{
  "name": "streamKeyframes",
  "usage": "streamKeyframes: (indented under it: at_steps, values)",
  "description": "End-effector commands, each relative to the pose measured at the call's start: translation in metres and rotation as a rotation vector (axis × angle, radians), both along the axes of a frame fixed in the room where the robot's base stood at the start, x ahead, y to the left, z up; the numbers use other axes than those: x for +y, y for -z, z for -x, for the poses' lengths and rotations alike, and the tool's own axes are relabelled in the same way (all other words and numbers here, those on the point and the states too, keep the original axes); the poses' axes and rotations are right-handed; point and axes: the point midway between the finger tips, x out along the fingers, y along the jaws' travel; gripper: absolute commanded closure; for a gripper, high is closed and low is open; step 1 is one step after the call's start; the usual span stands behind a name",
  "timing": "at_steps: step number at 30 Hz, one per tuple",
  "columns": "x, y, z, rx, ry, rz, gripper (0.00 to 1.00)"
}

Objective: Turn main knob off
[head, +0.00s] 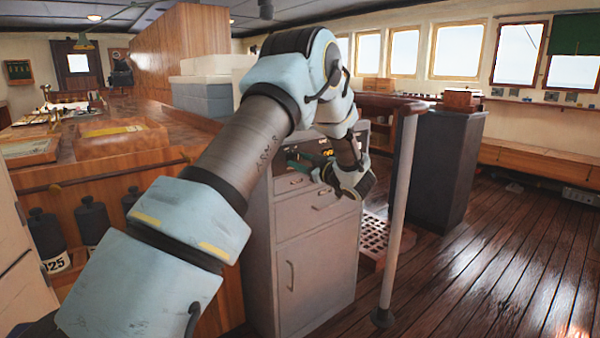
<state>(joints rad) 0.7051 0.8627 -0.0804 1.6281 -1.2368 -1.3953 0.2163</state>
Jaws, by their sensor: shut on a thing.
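My gripper (320,173) is at the upper front of a grey metal cabinet (316,260), below my bent arm. Its fingers point left, toward the cabinet's recessed top section (300,157). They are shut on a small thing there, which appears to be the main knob. The knob itself is hidden by my gripper and wrist, so its turned position cannot be seen. The cabinet has drawers with handles under the recess and a door with a vertical handle below.
A pale post (399,210) with a wooden rail stands just right of my gripper. A dark pedestal (447,170) stands behind it. A wooden counter (110,140) fills the left, with dark canisters (90,218) below. The plank floor (500,260) at right is clear.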

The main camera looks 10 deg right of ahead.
Motion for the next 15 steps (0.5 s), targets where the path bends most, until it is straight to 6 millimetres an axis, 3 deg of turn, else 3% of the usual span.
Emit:
streamKeyframes:
  at_steps: [1, 15]
  values:
    - [-0.0001, 0.0074, 0.0004, -0.019, 0.0, 0.04, 1.0]
    - [-0.0007, 0.0066, 0.0002, -0.19, 0.0, 0.407, 1.0]
